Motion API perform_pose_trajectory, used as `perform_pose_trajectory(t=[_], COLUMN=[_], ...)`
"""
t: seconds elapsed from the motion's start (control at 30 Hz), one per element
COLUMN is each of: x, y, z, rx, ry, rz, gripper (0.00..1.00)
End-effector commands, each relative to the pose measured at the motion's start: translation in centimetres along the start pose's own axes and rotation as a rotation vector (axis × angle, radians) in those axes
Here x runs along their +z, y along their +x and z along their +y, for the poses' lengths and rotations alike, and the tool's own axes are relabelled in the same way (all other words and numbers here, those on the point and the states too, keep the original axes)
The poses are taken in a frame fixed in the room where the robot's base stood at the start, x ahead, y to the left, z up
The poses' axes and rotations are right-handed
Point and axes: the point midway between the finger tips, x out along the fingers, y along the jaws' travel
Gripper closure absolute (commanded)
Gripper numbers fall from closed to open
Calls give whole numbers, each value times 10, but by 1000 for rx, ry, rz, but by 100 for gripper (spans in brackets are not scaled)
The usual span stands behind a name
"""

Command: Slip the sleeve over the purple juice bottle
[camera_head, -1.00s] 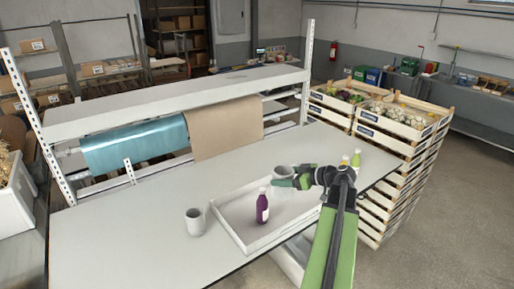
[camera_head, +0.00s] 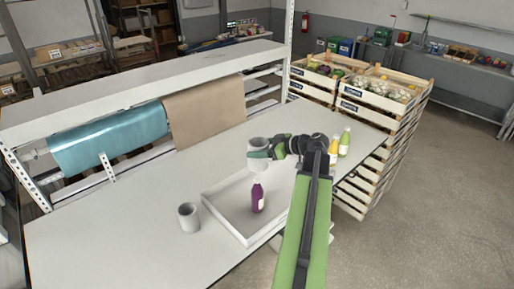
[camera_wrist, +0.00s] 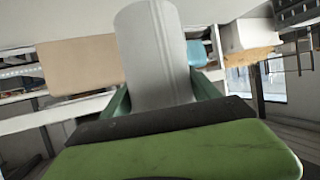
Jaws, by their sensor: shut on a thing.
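The purple juice bottle (camera_head: 257,198) stands upright in a shallow white tray (camera_head: 222,215) on the table. My gripper (camera_head: 259,155) is shut on a pale grey cylindrical sleeve (camera_head: 257,144), which also fills the middle of the wrist view (camera_wrist: 157,55). The sleeve is held upright above the table. In the head view it appears above the bottle, apart from it; the exact depth between them is hard to judge. The green fingers (camera_wrist: 162,95) flank the sleeve's lower part. The bottle does not show in the wrist view.
A second grey sleeve or cup (camera_head: 189,218) stands left of the tray. A yellow bottle (camera_head: 333,152) and a green bottle (camera_head: 344,143) stand right of my gripper. A shelf (camera_head: 150,88) with blue and brown rolls runs behind the table. The table's left part is clear.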

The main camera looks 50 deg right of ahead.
Motion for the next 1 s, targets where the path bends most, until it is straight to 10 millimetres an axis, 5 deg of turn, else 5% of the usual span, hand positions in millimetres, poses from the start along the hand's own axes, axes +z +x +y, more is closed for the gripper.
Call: perform_pose_trajectory(t=[1.0], x=[73], y=[39], z=[-6], rx=[-12], ry=[-5], rz=[0], gripper=[43])
